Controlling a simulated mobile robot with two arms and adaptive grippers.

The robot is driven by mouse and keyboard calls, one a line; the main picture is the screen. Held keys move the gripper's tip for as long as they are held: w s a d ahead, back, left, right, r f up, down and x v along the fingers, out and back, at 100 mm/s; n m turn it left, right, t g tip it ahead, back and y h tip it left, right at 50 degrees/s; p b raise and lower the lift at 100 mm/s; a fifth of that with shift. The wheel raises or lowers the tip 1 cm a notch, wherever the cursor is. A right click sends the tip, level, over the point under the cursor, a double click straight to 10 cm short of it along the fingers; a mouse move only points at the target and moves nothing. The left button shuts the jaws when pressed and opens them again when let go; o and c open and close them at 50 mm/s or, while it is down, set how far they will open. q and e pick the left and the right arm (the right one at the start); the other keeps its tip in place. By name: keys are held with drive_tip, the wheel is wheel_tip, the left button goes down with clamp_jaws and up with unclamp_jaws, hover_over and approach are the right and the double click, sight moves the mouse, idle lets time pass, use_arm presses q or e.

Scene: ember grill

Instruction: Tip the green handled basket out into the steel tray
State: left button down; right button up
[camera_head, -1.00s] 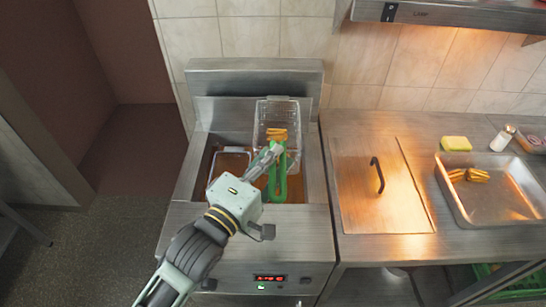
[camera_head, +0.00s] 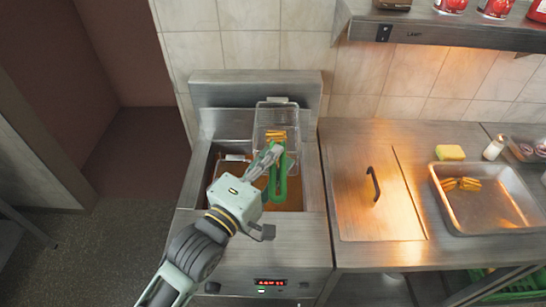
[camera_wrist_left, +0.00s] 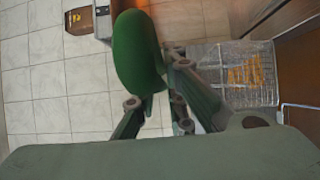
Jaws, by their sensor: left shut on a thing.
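The green handled basket (camera_head: 262,118) is a wire basket with fries inside, over the right part of the fryer. My left gripper (camera_head: 272,155) is shut on its green handle (camera_head: 279,180). In the left wrist view the handle (camera_wrist_left: 137,52) is between the fingers and the wire basket (camera_wrist_left: 205,62) with yellow fries shows beyond. The basket looks roughly level; its exact height over the oil is hard to tell. The steel tray (camera_head: 497,222) stands on the counter at the right with several fries in it. My right gripper is not in view.
A second basket (camera_head: 233,158) sits in the left part of the fryer. A steel lid (camera_head: 350,215) with a dark upright handle lies between fryer and tray. A yellow sponge (camera_head: 450,152) and a shaker (camera_head: 494,147) stand behind the tray. A shelf (camera_head: 450,25) overhangs the counter.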

sight(272, 176)
use_arm(q)
drive_tip(key=shift+s+r+p, duration=0.15)
drive_tip(key=shift+s+p, duration=0.35)
drive_tip(key=shift+s, duration=2)
